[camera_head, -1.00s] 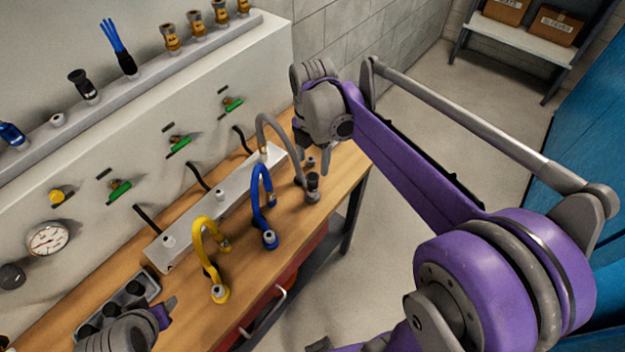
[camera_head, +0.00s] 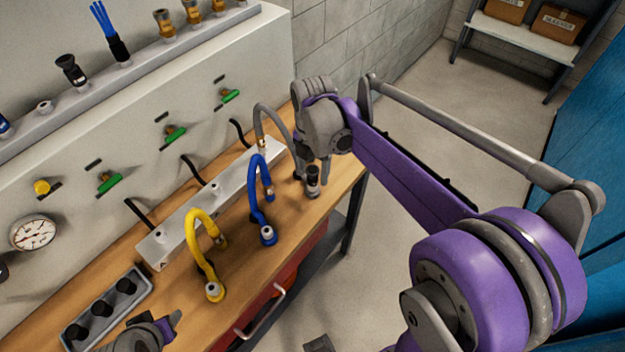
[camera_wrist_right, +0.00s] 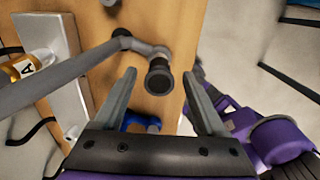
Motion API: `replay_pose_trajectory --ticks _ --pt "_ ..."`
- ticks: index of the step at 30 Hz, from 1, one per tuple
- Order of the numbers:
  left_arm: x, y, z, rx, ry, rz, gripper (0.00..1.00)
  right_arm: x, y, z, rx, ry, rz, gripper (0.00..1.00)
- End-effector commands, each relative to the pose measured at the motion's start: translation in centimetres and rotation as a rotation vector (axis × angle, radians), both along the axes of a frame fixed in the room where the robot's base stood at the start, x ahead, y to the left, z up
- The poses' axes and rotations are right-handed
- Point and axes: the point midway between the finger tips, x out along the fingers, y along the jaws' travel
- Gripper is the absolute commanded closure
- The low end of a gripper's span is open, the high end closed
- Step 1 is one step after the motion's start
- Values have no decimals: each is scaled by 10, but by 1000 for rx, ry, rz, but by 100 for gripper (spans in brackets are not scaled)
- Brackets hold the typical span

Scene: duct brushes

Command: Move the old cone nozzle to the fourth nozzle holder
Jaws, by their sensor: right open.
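A dark round nozzle (camera_head: 312,182) stands at the end of the grey hose (camera_head: 268,112) on the workbench. It also shows in the right wrist view (camera_wrist_right: 159,82). I cannot tell whether it is the old cone nozzle. My right gripper (camera_wrist_right: 159,76) is open, with its fingers on either side of the nozzle in the wrist view. In the head view my right gripper (camera_head: 313,168) is over it, and I cannot tell whether it touches. A black cone-shaped nozzle (camera_head: 72,72) stands on the wall ledge, beside an empty holder (camera_head: 44,106). My left gripper (camera_head: 172,322) is partly cut off.
Blue (camera_head: 257,195) and yellow (camera_head: 196,245) hoses arch from the grey manifold (camera_head: 170,235). A grey tray (camera_head: 138,275) with black pieces is at the front left. A blue brush (camera_head: 112,38) and brass nozzles (camera_head: 164,24) stand on the ledge.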

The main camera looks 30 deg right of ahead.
Motion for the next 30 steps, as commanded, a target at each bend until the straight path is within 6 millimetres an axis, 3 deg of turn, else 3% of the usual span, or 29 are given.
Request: replay_pose_trajectory --ticks 1,6,30 --pt "-2 0 -9 0 5 0 50 -1 0 -11 1 1 0 26" --pt "-4 0 -16 0 8 0 50 0 0 -22 0 0 0 26" --pt "-4 0 -15 0 8 0 50 0 0 -22 0 0 0 26"
